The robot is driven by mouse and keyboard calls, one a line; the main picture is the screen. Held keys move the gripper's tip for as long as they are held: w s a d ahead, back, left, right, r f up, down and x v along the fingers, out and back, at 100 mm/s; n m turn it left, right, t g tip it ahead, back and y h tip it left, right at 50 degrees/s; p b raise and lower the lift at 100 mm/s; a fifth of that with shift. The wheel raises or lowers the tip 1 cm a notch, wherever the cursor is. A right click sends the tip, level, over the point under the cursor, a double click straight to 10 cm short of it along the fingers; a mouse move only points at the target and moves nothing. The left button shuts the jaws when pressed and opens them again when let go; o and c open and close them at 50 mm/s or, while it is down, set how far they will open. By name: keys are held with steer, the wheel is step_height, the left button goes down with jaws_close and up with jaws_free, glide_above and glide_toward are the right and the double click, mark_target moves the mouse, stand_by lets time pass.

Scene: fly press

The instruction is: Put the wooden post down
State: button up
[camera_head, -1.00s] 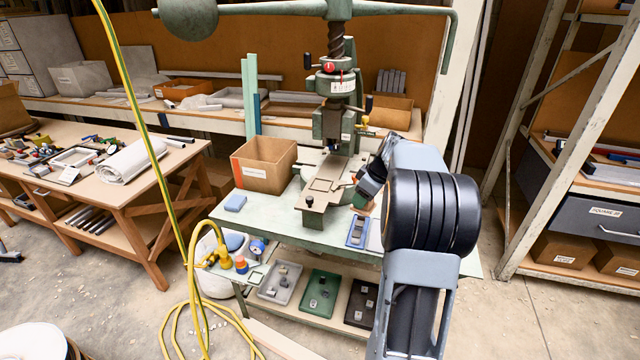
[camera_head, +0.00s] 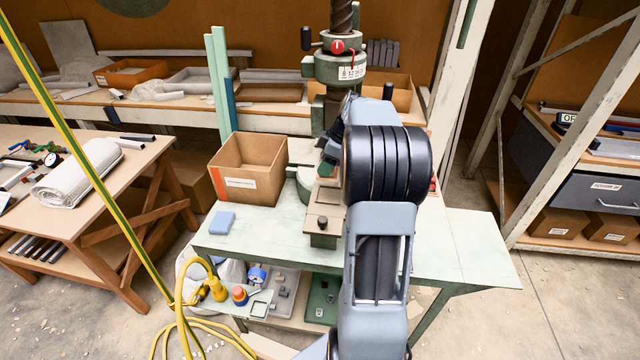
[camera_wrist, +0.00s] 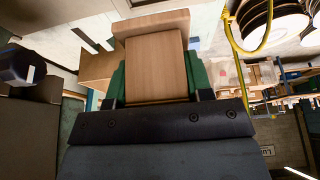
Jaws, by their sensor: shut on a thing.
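The wooden post (camera_wrist: 153,62) is a pale brown block with a wider end. It is held between the green finger pads of my gripper (camera_wrist: 155,82) in the wrist view. In the head view my arm covers most of the gripper and post in front of the fly press. The green fly press (camera_head: 338,66) stands on a pale green bench (camera_head: 450,245). Part of its bed plate (camera_head: 322,222) shows left of my arm. I cannot tell whether the post touches anything below it.
An open cardboard box (camera_head: 240,185) and a blue block (camera_head: 222,222) sit on the bench's left side. The right end of the bench top is clear. A yellow-green cable (camera_head: 75,140) hangs at the left. Shelving (camera_head: 580,190) stands at the right.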

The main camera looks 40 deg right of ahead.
step_height(320, 180, down, 8)
steer(key=shift+d+f+p, duration=0.1)
steer(key=shift+p, duration=0.25)
steer(key=o, duration=0.9)
steer(key=shift+s, duration=0.1)
steer(key=shift+o, duration=0.2)
steer(key=v, duration=1.1)
steer(key=s+a+r+m+h, duration=0.1)
steer(key=s+a+m, duration=0.1)
steer(key=a, duration=0.6)
steer(key=s+a+r+m+h, duration=0.1)
steer(key=s+a+m, duration=0.15)
steer(key=a, duration=0.65)
steer(key=s+a+f+m+h, duration=0.1)
steer(key=s+a+f+m, duration=0.2)
steer(key=s+a, duration=0.6)
steer(key=shift+s+a+f+m+t+b, duration=0.2)
steer(key=shift+s+f+m+t+b, duration=0.2)
steer(key=shift+s+m, duration=0.4)
